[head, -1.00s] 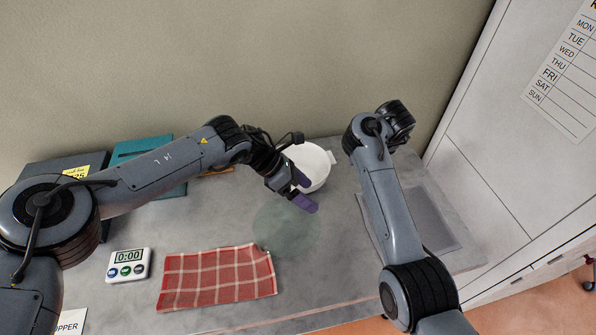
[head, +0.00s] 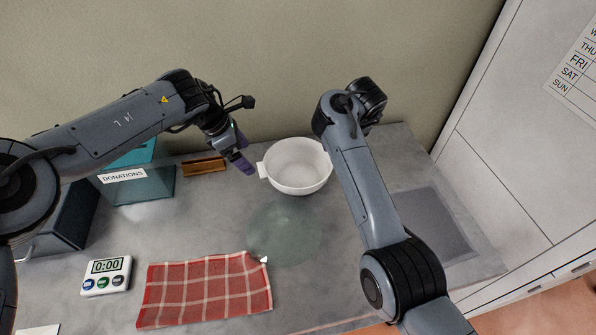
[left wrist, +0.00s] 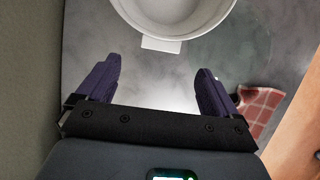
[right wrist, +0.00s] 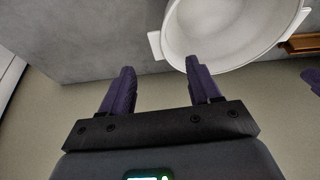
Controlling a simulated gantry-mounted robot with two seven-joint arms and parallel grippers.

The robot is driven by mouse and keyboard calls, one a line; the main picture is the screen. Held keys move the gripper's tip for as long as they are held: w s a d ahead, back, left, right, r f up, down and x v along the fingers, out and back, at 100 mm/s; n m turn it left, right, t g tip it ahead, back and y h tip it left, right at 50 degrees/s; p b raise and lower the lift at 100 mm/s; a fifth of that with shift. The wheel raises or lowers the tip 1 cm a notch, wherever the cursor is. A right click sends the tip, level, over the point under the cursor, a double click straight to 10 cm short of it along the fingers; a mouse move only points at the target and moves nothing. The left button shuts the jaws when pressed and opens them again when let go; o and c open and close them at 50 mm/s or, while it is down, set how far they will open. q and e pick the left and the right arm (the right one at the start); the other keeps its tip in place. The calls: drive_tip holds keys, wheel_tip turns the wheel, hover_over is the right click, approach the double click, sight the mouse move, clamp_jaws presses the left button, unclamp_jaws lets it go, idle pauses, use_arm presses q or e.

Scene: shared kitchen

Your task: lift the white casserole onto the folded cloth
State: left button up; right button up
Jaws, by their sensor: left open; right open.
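The white casserole (head: 298,170) stands upright on the grey counter, with a tab handle (head: 262,170) on its left. My left gripper (head: 241,160) is open and empty just left of that handle. In the left wrist view the handle (left wrist: 161,44) lies ahead of the fingers, between their lines and apart from them. My right gripper (right wrist: 160,80) is open; the head view hides it behind my right arm. In the right wrist view the other handle (right wrist: 155,45) is ahead between the fingers, and one fingertip overlaps the rim. The folded red checked cloth (head: 205,290) lies flat at front left.
A round translucent disc (head: 284,230) lies between casserole and cloth. A timer (head: 106,276) is left of the cloth. A donations box (head: 140,180) and a small brown block (head: 204,166) stand at the back left. A dark grey mat (head: 430,225) lies at right.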

sight(261, 170)
use_arm(q)
drive_tip(key=x, duration=1)
drive_tip(key=shift+d, duration=0.1)
use_arm(e)
drive_tip(key=x, duration=1)
use_arm(q)
drive_tip(key=c, duration=1.1)
use_arm(e)
drive_tip(key=shift+a, duration=0.1)
drive_tip(key=c, duration=1)
use_arm(q)
clamp_jaws()
use_arm(e)
clamp_jaws()
use_arm(q)
drive_tip(key=shift+d, duration=0.1)
drive_tip(key=shift+d+r, duration=0.1)
drive_tip(key=shift+d, duration=0.05)
use_arm(e)
drive_tip(key=shift+a, duration=0.15)
